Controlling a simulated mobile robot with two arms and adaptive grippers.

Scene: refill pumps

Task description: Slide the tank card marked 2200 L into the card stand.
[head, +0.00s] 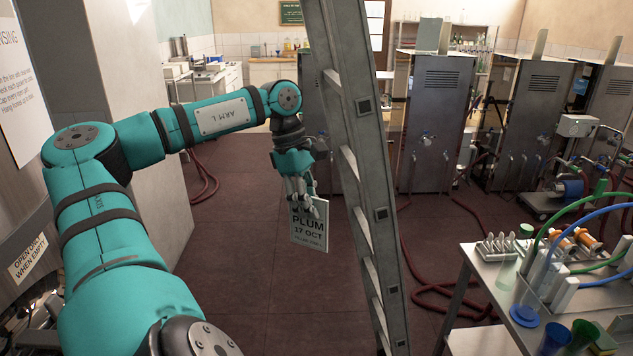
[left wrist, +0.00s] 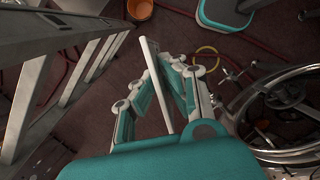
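My left gripper (head: 302,196) is shut on a pale card (head: 310,230) and holds it up in the air, left of the ladder. The card's face shows "PLUM" and "17 OCT"; the smaller line below is too small to read, and the gripper covers its top. In the left wrist view the card (left wrist: 155,82) shows edge-on as a thin white strip between the fingers of my left gripper (left wrist: 160,98). I cannot make out a 2200 L mark or surely identify the card stand. My right gripper is not in view.
A metal ladder (head: 357,150) stands just right of the held card. A steel table (head: 487,268) at right bears a small rack (head: 495,248), hoses, a blue disc and cups. Metal cabinets (head: 437,120) stand behind. Red hoses (head: 450,291) lie on the floor.

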